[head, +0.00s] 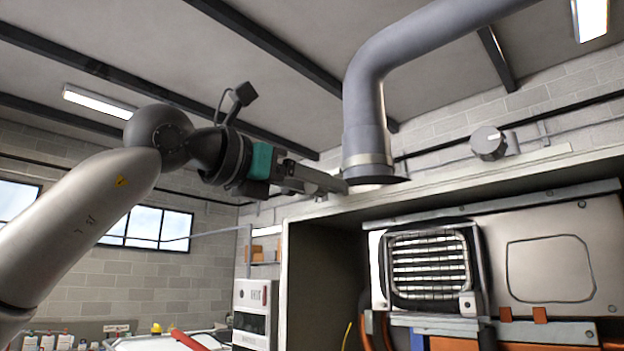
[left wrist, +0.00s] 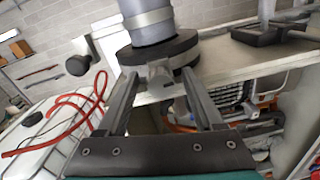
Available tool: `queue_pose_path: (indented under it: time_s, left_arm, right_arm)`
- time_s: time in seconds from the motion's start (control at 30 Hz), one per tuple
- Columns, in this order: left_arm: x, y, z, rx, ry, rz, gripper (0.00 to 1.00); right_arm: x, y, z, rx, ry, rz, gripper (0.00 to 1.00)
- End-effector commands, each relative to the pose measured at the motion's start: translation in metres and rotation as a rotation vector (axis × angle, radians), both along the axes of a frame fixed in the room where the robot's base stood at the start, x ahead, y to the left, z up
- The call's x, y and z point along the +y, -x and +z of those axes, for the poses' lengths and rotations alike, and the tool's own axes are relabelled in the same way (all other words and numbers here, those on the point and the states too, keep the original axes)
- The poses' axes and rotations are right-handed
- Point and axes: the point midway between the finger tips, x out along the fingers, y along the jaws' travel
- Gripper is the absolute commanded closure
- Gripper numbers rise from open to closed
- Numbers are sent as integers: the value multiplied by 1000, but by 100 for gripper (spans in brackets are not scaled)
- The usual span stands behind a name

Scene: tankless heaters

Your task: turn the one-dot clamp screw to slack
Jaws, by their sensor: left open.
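My left gripper (head: 343,187) reaches in from the left to the foot of the grey flue pipe (head: 366,110), at the heater cabinet's top. In the left wrist view my left gripper (left wrist: 158,76) is open, its two fingers on either side of a small grey block (left wrist: 160,84) at the front of the dark round collar (left wrist: 184,52). The block may be the clamp screw; no dot mark can be read on it. I cannot tell whether the fingers touch it. In the head view the gripper's tips hide this spot. My right gripper is not in view.
The open cabinet (head: 300,290) holds a heater unit with a grille (head: 428,265). In the left wrist view a dark knob (left wrist: 78,65) stands left and red hose (left wrist: 60,125) lies below.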

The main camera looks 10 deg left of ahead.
Motion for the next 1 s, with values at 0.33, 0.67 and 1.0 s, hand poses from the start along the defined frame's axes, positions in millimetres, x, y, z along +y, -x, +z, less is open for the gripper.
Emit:
queue_pose_path:
  time_s: [0.33, 0.67, 1.0]
  left_arm:
    - [0, 0, 0, 0, 0, 0, 60]
    - [1, 1, 0, 0, 0, 0, 97]
    - [1, 1, 0, 5, 8, 0, 100]
  right_arm:
    - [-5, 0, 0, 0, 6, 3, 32]
    - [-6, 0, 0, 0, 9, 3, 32]
    - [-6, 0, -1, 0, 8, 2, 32]
